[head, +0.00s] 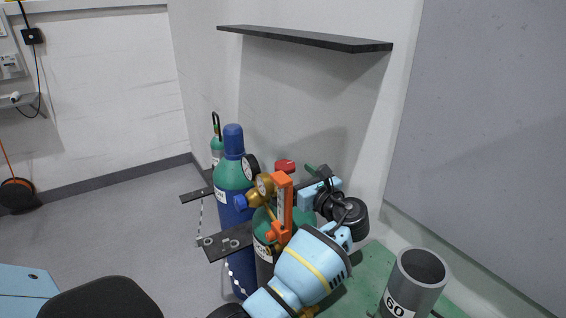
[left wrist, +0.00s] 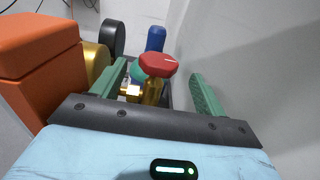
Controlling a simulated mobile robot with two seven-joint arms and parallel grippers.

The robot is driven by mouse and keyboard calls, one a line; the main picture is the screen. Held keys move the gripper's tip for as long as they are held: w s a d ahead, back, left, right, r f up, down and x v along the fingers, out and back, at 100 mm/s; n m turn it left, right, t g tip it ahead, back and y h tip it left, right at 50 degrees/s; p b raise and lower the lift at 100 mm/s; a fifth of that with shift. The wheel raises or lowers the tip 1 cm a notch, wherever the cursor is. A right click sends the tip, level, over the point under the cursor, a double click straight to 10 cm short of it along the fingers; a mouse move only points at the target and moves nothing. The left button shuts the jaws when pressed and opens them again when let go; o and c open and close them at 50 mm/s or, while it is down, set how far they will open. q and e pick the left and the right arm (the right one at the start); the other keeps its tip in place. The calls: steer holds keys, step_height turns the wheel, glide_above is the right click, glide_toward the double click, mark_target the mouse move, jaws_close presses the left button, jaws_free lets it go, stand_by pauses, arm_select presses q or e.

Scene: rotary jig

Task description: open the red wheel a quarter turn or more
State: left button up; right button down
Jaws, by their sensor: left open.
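The red wheel (head: 285,166) sits on top of a green-shouldered gas cylinder (head: 298,219), behind the orange block. My left gripper (head: 316,172) is just right of the wheel in the head view. It is open, and no finger appears to touch the wheel. The lower part of the valve is partly hidden. My right gripper is not in view.
An orange block (head: 284,203) and brass gauge (head: 265,185) stand close to the wheel. A blue cylinder (head: 233,178) stands to the left, with a black bracket (head: 228,242) nearby. A black shelf (head: 305,39) hangs above; a grey cup (head: 415,280) is right.

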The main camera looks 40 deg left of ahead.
mark_target(279, 161)
arm_select(q)
steer(key=shift+x, duration=3.95)
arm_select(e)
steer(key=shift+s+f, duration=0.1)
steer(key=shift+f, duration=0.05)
arm_select(q)
steer(key=c, duration=1)
steer(key=shift+o, duration=0.2)
steer(key=shift+f+g, duration=0.1)
steer(key=shift+g, duration=0.2)
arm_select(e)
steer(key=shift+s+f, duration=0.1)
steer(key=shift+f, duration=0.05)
